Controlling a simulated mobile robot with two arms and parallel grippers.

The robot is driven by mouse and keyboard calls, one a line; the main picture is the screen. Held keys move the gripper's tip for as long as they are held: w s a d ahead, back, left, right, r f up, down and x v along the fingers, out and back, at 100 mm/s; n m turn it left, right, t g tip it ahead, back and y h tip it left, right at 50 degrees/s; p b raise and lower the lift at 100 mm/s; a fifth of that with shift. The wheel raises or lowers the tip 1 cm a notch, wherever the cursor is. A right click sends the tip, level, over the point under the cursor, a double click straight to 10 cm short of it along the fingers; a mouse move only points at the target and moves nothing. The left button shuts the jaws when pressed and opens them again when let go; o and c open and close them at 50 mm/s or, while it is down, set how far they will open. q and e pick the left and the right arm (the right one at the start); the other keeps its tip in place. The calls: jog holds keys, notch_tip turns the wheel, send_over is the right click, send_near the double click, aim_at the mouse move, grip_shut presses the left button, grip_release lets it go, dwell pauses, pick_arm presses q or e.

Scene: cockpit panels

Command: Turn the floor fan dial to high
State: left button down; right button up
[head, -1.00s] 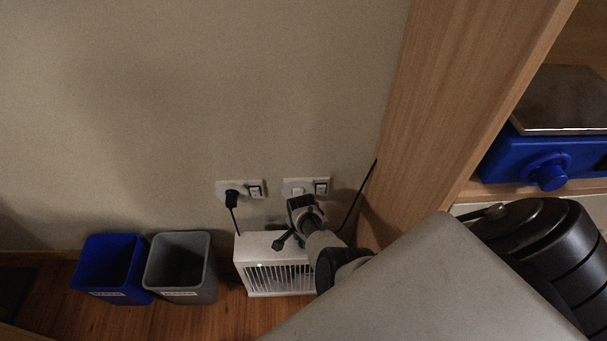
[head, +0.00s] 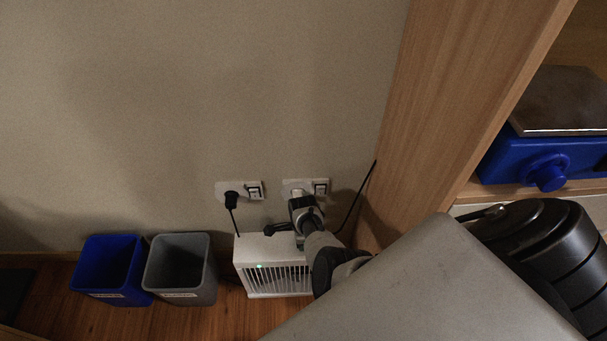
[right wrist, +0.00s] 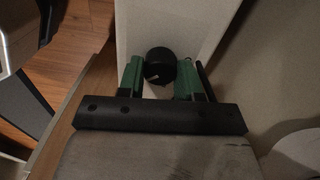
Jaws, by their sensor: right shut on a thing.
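The white floor fan (head: 256,246) stands on the floor against the wall, with a slatted front and a small green light. My right gripper (head: 292,232) is at the top of the fan and hides part of it in the head view. In the right wrist view, the round black dial (right wrist: 160,64) with a light mark sits on the fan's white surface (right wrist: 178,25). The green fingers of my right gripper (right wrist: 160,74) are on either side of the dial and shut on it. The dial is hidden in the head view. My left gripper is not in view.
A blue bin (head: 107,292) and a grey bin (head: 182,294) stand left of the fan. Wall sockets (head: 254,191) with a black plug (head: 232,200) are above it. A wooden panel (head: 455,90) rises on the right, with a blue scale (head: 540,155) on a shelf.

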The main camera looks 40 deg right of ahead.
dwell(0.3)
jog(key=o, duration=0.9)
jog(key=shift+r, duration=0.1)
notch_tip(320, 180, up, 4)
jog(key=p, duration=0.2)
jog(key=shift+w+r+p, duration=0.1)
jog(key=shift+r+p, duration=0.05)
jog(key=shift+p, duration=0.25)
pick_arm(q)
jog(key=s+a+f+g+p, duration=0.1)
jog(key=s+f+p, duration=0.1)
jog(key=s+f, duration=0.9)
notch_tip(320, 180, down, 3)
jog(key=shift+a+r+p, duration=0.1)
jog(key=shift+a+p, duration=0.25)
pick_arm(e)
notch_tip(320, 180, up, 6)
jog(key=shift+d+r, duration=0.1)
jog(key=shift+d, duration=0.05)
